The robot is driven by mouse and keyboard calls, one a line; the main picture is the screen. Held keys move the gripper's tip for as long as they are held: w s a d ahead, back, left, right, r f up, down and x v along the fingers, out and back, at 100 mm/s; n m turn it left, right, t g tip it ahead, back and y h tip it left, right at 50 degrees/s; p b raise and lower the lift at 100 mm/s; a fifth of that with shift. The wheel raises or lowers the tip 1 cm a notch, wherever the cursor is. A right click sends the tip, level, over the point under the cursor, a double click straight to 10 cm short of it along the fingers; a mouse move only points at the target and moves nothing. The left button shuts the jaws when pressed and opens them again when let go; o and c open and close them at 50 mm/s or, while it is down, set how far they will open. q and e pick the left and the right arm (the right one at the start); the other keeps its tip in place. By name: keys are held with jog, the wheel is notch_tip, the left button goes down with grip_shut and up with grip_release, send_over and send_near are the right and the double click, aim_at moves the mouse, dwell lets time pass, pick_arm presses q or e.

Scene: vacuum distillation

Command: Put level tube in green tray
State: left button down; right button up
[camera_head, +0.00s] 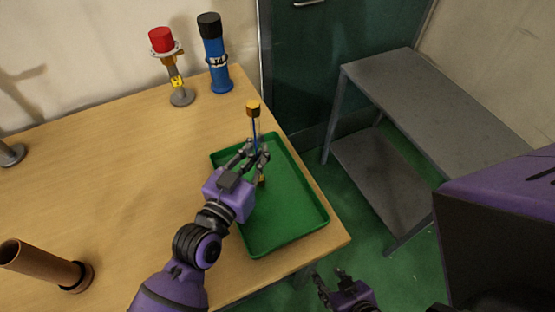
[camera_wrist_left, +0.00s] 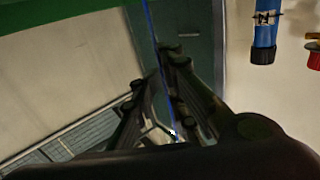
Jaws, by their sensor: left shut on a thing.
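The level tube (camera_head: 253,108) is a thin clear tube with a blue line and a brass-coloured cap at each end. My left gripper (camera_head: 258,152) is shut on its middle and holds it nearly upright. The tube's lower cap shows just below the fingers, over the green tray (camera_head: 285,215). I cannot tell whether the cap touches the tray floor. In the left wrist view, the tube's blue line (camera_wrist_left: 150,30) runs between the fingers (camera_wrist_left: 158,90). The tray is otherwise empty, partly hidden by my left arm. My right gripper (camera_head: 331,279) is empty and looks open, beyond the table's front edge.
A red-topped device (camera_head: 162,42) and a blue cylinder with a black top (camera_head: 213,55) stand at the table's back. A brown tube (camera_head: 40,264) is at the left front. The wooden table (camera_head: 120,150) is clear between them. A grey bench (camera_head: 430,100) stands apart at right.

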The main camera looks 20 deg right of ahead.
pick_arm(q)
jog(key=shift+r, duration=0.15)
jog(key=c, duration=2.3)
grip_release()
jog(key=shift+f, duration=0.25)
jog(key=o, duration=0.6)
jog(key=shift+c, duration=0.2)
